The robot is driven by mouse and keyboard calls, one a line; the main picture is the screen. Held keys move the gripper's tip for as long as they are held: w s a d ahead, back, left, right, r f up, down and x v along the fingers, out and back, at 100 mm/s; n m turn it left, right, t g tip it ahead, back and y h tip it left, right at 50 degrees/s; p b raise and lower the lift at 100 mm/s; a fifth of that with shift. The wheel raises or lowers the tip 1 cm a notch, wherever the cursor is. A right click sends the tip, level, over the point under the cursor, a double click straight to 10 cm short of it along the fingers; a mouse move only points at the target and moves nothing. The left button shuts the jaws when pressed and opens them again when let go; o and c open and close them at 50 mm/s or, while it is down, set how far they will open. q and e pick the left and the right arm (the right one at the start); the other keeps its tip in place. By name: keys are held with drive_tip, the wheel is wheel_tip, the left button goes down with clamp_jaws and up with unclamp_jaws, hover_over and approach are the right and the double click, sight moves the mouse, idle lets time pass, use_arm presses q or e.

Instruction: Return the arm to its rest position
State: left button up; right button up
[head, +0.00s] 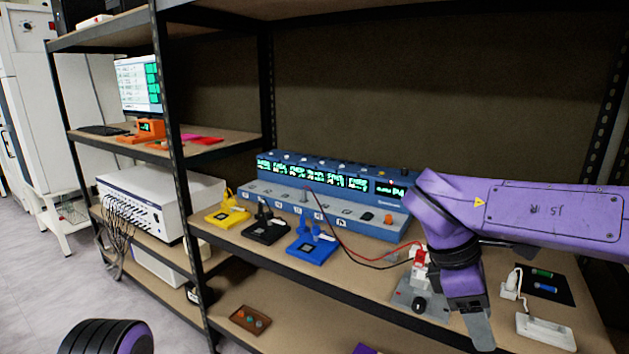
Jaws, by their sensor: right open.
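My right arm is purple and reaches in from the right edge over the shelf, bent downward at the wrist. My right gripper (479,328) points down at the front edge of the middle shelf and is open, with nothing visible held in it. It is in front of and to the right of a grey device with a red and white part (420,270), which the wrist partly hides. My left gripper is not in view; only a black and purple part of me shows at the bottom left.
The shelf (375,285) holds a blue instrument with green displays (325,178), yellow (228,216), black (266,230) and blue (311,248) fixtures, red and black wires, a white power strip (545,331) and a black mat (545,284). A brown tray (250,320) sits below. Shelf posts stand left and right.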

drive_tip(key=w+d+f+n+t+h+p, duration=0.1)
drive_tip(key=d+f+n+t+h+p, duration=0.25)
drive_tip(key=f+n, duration=0.95)
drive_tip(key=w+d+f+n+t+h, duration=0.1)
drive_tip(key=d+f+n+t+h, duration=0.4)
drive_tip(key=f+n, duration=0.85)
use_arm(q)
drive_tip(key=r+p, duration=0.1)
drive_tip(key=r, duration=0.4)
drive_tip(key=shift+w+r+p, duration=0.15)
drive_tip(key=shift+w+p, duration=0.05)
drive_tip(key=shift+p, duration=0.2)
use_arm(e)
drive_tip(key=s+a+f+n+g+y, duration=0.1)
drive_tip(key=s+f+n+y, duration=0.4)
drive_tip(key=s+n, duration=0.6)
drive_tip(key=s+a+f+n+g+y, duration=0.1)
drive_tip(key=s+f+n+g+y, duration=0.1)
drive_tip(key=s+f+n+y, duration=0.3)
drive_tip(key=s+f+n, duration=0.3)
drive_tip(key=s+n, duration=0.4)
drive_tip(key=n, duration=0.3)
drive_tip(key=shift+a, duration=0.2)
drive_tip(key=shift+w, duration=0.15)
